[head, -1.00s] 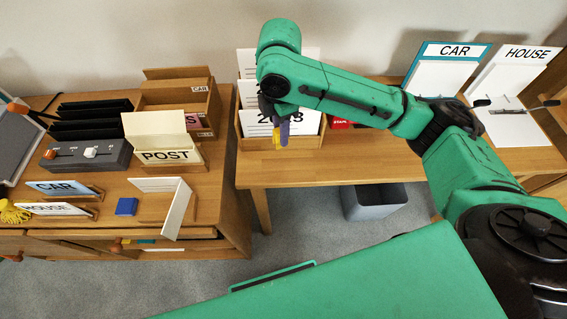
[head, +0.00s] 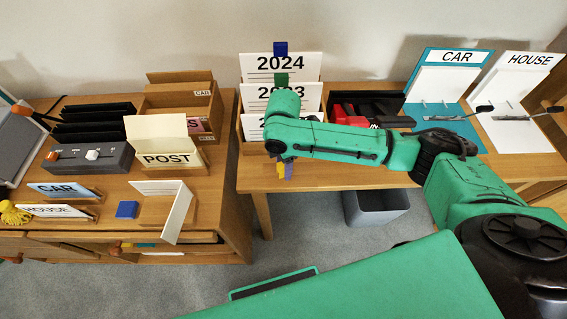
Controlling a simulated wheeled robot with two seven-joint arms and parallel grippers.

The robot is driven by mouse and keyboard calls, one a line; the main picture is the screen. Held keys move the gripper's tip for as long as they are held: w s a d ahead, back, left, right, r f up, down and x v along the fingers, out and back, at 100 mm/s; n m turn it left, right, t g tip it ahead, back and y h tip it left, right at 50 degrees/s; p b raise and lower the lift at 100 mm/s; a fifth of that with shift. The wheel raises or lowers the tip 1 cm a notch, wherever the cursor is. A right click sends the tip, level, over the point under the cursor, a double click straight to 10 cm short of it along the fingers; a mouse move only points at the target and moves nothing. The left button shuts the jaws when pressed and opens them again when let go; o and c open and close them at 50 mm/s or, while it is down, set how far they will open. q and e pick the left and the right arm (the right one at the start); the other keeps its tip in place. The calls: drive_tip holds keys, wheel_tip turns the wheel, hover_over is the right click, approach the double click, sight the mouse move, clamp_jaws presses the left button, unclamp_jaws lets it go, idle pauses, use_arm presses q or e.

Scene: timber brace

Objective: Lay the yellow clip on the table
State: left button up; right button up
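The yellow clip (head: 281,171) shows as a small yellow patch at the fingertips of my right gripper (head: 287,172). The gripper points down and appears shut on the clip, with the fingers partly hidden by the wrist above. Both are over the front part of the right wooden table (head: 345,178), just in front of the card box. I cannot tell whether the clip touches the table top. My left gripper is not in view.
The card box (head: 243,132) holds year cards; a blue clip (head: 280,48) and a green clip (head: 281,79) sit on two. A dark tray (head: 385,103) with red items is right of it. CAR (head: 455,57) and HOUSE (head: 528,60) boards stand at right. A grey bin (head: 375,207) is below.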

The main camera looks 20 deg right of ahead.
wheel_tip(320, 180, up, 12)
drive_tip(key=shift+r, duration=0.15)
idle(0.4)
idle(0.4)
